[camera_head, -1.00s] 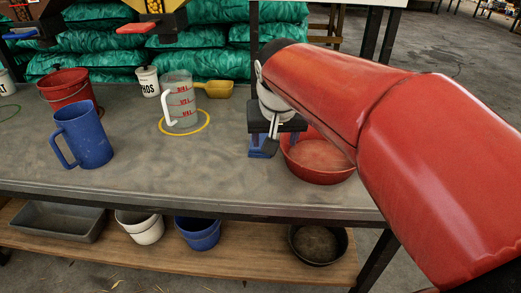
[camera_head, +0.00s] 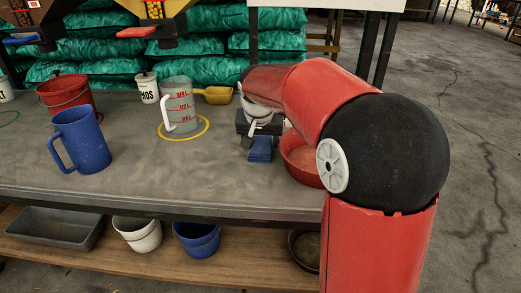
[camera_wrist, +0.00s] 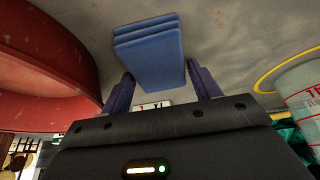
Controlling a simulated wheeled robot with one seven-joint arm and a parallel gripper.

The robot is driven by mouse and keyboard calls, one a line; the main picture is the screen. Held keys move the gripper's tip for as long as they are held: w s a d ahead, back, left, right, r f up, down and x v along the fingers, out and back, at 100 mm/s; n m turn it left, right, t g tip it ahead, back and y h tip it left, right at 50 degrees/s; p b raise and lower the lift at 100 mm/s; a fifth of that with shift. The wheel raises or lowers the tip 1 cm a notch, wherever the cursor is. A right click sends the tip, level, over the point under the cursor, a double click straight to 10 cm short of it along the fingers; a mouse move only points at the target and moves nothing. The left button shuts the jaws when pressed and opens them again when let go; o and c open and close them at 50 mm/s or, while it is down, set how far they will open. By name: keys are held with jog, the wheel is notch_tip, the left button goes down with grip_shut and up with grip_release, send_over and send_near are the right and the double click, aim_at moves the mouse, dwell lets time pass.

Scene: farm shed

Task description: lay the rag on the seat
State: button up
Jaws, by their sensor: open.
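The rag (camera_head: 260,149) is a folded blue stack of layers on the grey workbench, left of the red bowl. In the wrist view the rag (camera_wrist: 150,45) lies straight ahead of my gripper (camera_wrist: 161,72), with its near end between the two dark blue fingers. The fingers are open, with a gap visible on the right side of the rag. In the head view my gripper (camera_head: 259,140) is right at the rag, its fingers hard to make out. I cannot make out a seat in either view.
The red bowl (camera_head: 299,160) stands close beside my gripper. A clear measuring jug (camera_head: 181,105), yellow scoop (camera_head: 219,95), blue jug (camera_head: 82,141) and red bucket (camera_head: 65,92) stand leftward. The bench (camera_head: 130,185) is bare at the front centre.

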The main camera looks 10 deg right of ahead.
aim_at(261, 143)
jog(key=shift+f, duration=0.35)
dwell(0.3)
jog(key=c, duration=0.7)
notch_tip(261, 143, up, 20)
jog(key=p, duration=0.4)
jog(key=shift+r, duration=0.2)
